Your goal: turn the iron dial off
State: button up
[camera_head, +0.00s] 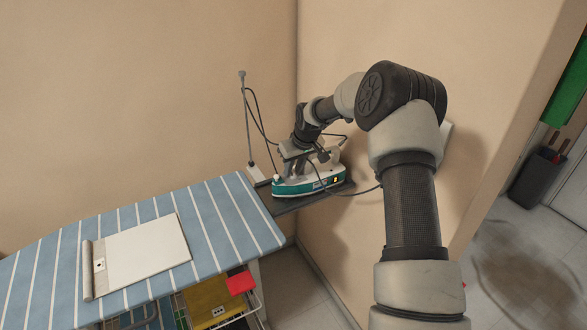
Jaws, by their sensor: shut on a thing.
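The iron (308,183) is teal and white and stands on a dark rest at the right end of the striped ironing board. A small orange light (335,180) shows on its side. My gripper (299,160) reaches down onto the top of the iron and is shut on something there. My arm's end covers that spot, so the dial and the exact contact are hidden from view.
The blue and white striped ironing board (215,215) holds a folded white board-like item (145,258). A cord and a thin upright rod (245,115) stand close behind the iron. Walls are close behind and right. A wire basket with yellow and red cloth (240,282) is below.

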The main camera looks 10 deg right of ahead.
jog(key=o, duration=1)
jog(key=shift+d, duration=0.1)
jog(key=m, duration=0.2)
jog(key=m+h, duration=0.1)
jog(key=m, duration=0.1)
jog(key=m+h, duration=0.1)
jog(key=m, duration=0.1)
jog(key=shift+a, duration=0.3)
jog(key=m+h+p, duration=0.1)
jog(key=m+h, duration=0.1)
jog(key=m, duration=0.2)
jog(key=shift+a+r+p, duration=0.1)
jog(key=shift+r+p, duration=0.05)
jog(key=shift+p, duration=0.15)
jog(key=w+b+v, duration=0.1)
jog(key=b+v, duration=0.1)
jog(key=v, duration=1.5)
jog(key=shift+n+y, duration=0.4)
jog(key=shift+n, duration=0.5)
jog(key=shift+s+d+r+p, duration=0.25)
jog(key=shift+s+d+r, duration=0.15)
jog(key=shift+s+r, duration=1.45)
jog(key=shift+s+d+r+p, duration=0.3)
jog(key=shift+s+d+r, duration=0.1)
jog(key=shift+s+r, duration=1.4)
jog(key=shift+s+d+r+p, duration=0.25)
jog(key=shift+s+d+r, duration=0.15)
jog(key=shift+s+r, duration=1.45)
